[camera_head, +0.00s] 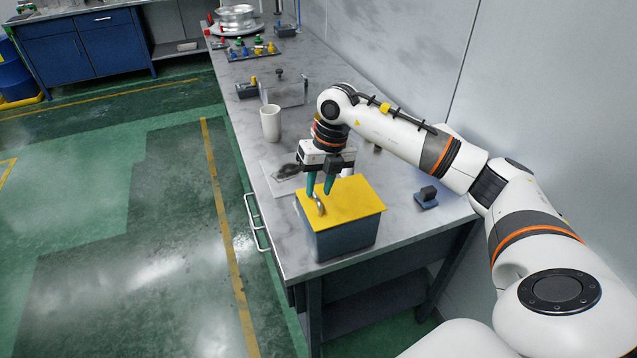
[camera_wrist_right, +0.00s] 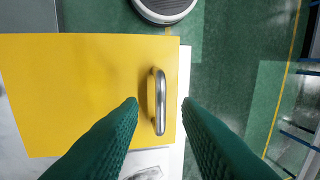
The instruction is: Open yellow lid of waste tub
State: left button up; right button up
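The waste tub (camera_head: 342,241) is a dark grey box near the front end of the workbench. Its flat yellow lid (camera_head: 352,197) lies closed on top, with a curved metal handle (camera_head: 320,206) near its left edge. My right gripper (camera_head: 319,193) is just above the handle, fingers pointing down. In the right wrist view the yellow lid (camera_wrist_right: 75,90) fills the left side. The metal handle (camera_wrist_right: 158,100) stands between the two teal fingertips of the right gripper (camera_wrist_right: 160,110), which are apart with gaps on both sides. My left gripper is not in view.
The marble-topped workbench (camera_head: 420,212) runs along the wall. A white cup (camera_head: 270,123) stands behind the tub, and a small dark blue block (camera_head: 427,197) lies to its right. A dark object lies on a pale sheet (camera_head: 268,180) behind the tub. The floor to the left is clear.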

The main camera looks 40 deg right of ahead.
jog(key=shift+a+f, duration=0.1)
jog(key=shift+f, duration=0.55)
grip_shut()
jog(key=shift+r, duration=0.1)
